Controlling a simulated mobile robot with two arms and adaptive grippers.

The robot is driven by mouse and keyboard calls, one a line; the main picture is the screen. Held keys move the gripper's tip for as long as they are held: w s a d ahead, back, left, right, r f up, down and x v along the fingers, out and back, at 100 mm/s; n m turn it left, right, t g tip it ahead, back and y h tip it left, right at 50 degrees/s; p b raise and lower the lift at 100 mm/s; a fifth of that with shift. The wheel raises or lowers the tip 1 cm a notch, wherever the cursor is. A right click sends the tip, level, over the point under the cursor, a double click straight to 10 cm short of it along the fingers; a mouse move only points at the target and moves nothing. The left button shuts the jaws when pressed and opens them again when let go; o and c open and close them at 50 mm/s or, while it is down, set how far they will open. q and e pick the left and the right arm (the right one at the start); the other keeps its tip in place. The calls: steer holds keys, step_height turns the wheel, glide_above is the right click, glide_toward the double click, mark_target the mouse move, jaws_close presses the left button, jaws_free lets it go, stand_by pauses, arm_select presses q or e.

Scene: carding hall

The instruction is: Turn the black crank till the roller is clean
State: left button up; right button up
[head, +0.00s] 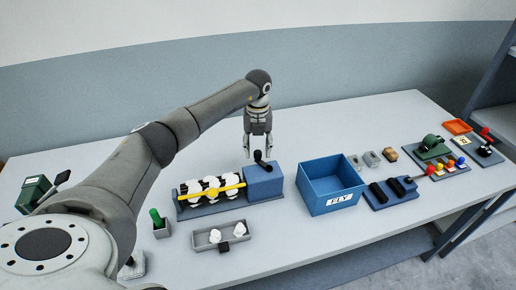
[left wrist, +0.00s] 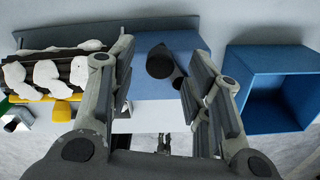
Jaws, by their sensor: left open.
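The roller (head: 208,191) lies in a frame at the middle left of the table, with white fluff clumps on it and a yellow bar (head: 211,192) across it. In the left wrist view the fluffy roller (left wrist: 48,72) is at the left. The black crank (head: 262,160) stands on the blue housing (head: 264,184) at the roller's right end. My left gripper (head: 258,154) is open and points down at the crank. In the left wrist view the crank's knob (left wrist: 160,62) shows between the open fingers (left wrist: 157,75), with no visible grip on it. My right gripper is out of view.
A blue bin (head: 330,202) labelled FLY stands right of the housing. A grey tray (head: 220,237) with white tufts lies in front of the roller. A green-handled tool (head: 157,218) stands at left. Several small devices and an orange tray (head: 456,127) fill the right side.

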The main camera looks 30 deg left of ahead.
arm_select(q)
steer(key=shift+f, duration=1.25)
